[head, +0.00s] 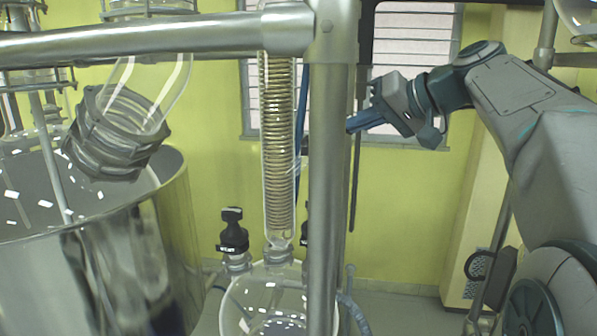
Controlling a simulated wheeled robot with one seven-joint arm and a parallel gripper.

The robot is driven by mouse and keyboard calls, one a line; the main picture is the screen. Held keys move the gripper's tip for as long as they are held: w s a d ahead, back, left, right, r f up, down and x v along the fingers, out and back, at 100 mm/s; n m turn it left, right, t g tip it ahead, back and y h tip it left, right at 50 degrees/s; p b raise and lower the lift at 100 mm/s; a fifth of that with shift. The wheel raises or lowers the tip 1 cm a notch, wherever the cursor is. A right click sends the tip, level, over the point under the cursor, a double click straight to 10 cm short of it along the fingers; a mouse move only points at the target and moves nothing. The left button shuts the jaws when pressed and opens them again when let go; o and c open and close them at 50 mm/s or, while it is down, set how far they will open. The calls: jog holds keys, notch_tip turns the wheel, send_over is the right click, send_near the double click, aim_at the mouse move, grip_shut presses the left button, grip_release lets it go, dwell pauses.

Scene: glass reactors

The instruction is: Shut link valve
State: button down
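My gripper (352,124) is in the upper middle, its dark blue fingers pointing left, just right of the vertical steel post. I see it from the side, so I cannot tell whether the fingers are open or shut. Nothing clearly shows between them. I cannot make out which part is the link valve. A black valve knob (233,236) with a small white label, too small to read surely, stands upright on a neck of the round glass flask (262,305). Another black part (304,232) is mostly hidden behind the post. My gripper is well above both, apart from them.
The steel post (328,200) and horizontal rail (150,38) cross the view. A glass column with a coil (278,150) rises above the flask. A large shiny steel vessel (165,235) fills the left. Open space lies between the post and my arm, before the yellow wall (400,225).

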jog(key=shift+a+r, duration=0.1)
jog(key=shift+r, duration=0.05)
jog(key=shift+s, duration=0.15)
dwell(0.4)
jog(key=d+r+p, duration=0.1)
jog(key=d+r, duration=0.1)
jog(key=s+d+r+p, duration=0.1)
jog(key=d+r+p, duration=0.1)
jog(key=shift+s, duration=0.1)
dwell(0.4)
